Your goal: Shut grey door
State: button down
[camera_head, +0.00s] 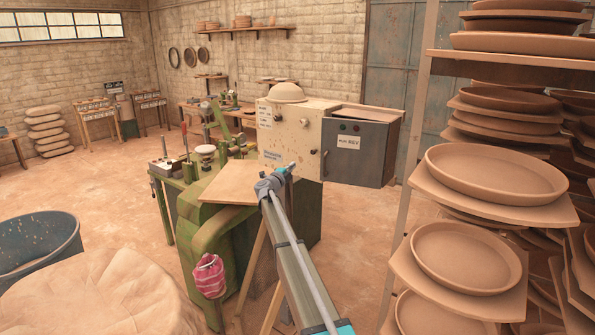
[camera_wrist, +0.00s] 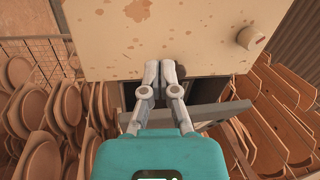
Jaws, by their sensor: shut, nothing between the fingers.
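The grey door (camera_head: 353,152) is a dark grey panel with a white label, on the right side of the cream machine cabinet (camera_head: 293,140) in the head view. It appears to stand open, though its exact angle is hard to judge. In the wrist view a grey panel edge (camera_wrist: 212,113), probably the door's, crosses behind my fingers, with a dark gap beyond it. My gripper (camera_wrist: 160,66) is shut and empty, its fingertips close to the cream surface. In the head view the end of my arm is left of the door and partly hides the cabinet front; contact is unclear.
A tall rack (camera_head: 412,150) of clay dishes stands close on the right. A green machine (camera_head: 215,225) with a tilted board (camera_head: 230,183) stands left of my arm. A blue tub (camera_head: 38,245) and a pale sack (camera_head: 100,295) are at front left. Open floor lies behind.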

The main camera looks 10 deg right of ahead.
jog(key=s+a+f+n+g+y+b, duration=0.1)
jog(key=s+a+f+n+y, duration=0.45)
jog(key=s+n, duration=0.2)
jog(key=s+a+f+n+y+b, duration=0.1)
jog(key=s+a+f+n+y, duration=0.35)
jog(key=s+n+y, duration=0.35)
jog(key=s+a+f+n+g+y+b, duration=0.1)
jog(key=s+a+f+n+y, duration=0.45)
jog(key=s, duration=0.35)
jog(key=s+d+f+n+g+h, duration=0.1)
jog(key=s+f+g, duration=0.3)
jog(key=s, duration=0.8)
jog(key=s+d+f+n+g+h+b, duration=0.1)
jog(key=s+d+f+g+h, duration=0.1)
jog(key=s, duration=1)
jog(key=s+d+f+n+g+h+b, duration=0.1)
jog(key=s+d+f+g, duration=0.3)
jog(key=s, duration=0.8)
jog(key=shift+s+f+n+g, duration=0.15)
jog(key=shift+f+n+g, duration=0.45)
jog(key=shift+f+g, duration=0.4)
jog(key=shift+d, duration=0.15)
